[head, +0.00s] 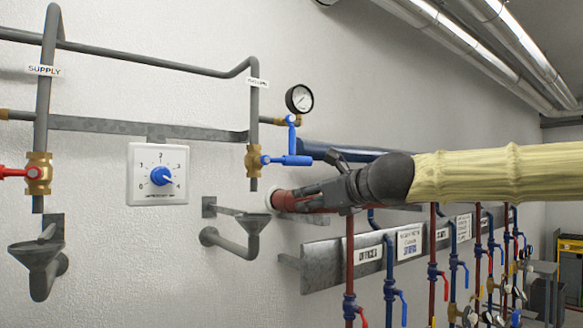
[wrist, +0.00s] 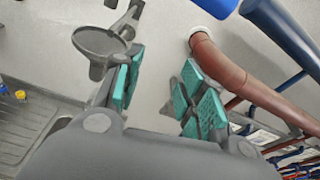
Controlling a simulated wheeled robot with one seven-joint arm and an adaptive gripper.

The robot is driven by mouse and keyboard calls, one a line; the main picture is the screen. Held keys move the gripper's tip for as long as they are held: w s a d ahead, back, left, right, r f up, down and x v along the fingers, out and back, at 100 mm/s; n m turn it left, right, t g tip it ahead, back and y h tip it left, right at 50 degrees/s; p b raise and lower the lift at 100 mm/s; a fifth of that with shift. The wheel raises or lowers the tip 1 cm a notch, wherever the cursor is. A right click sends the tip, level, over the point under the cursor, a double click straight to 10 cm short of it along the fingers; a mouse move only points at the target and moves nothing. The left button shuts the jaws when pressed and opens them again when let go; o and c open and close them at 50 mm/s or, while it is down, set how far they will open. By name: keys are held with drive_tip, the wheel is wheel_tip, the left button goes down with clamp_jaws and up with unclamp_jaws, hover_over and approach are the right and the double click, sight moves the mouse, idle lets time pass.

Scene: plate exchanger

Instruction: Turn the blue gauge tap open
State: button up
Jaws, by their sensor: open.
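The round pressure gauge (head: 299,98) sits on a brass fitting on the wall. A small blue tap handle (head: 291,134) hangs upright just below it. Under that, a brass valve (head: 254,160) on the grey pipe has a blue lever (head: 288,160) pointing level to the right. I cannot tell for certain which blue handle is the gauge tap. My gripper (head: 305,193) is below and right of both, apart from them. In the wrist view my gripper (wrist: 160,90) has its teal-padded fingers spread with nothing between them. Neither blue handle can be made out clearly there.
A red-brown pipe (wrist: 235,75) runs close to the right finger. A grey funnel (wrist: 102,40) is beside the left finger and also shows in the head view (head: 250,222). A blue dial (head: 161,176) and a red-lever valve (head: 38,173) are left. Several labelled pipes stand right.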

drive_tip(key=m+t+y, duration=0.1)
drive_tip(key=m+y, duration=0.1)
approach(294, 136)
drive_tip(key=p+x, duration=0.3)
drive_tip(key=x, duration=0.7)
drive_tip(key=shift+w+a, duration=0.2)
drive_tip(key=shift+w, duration=0.1)
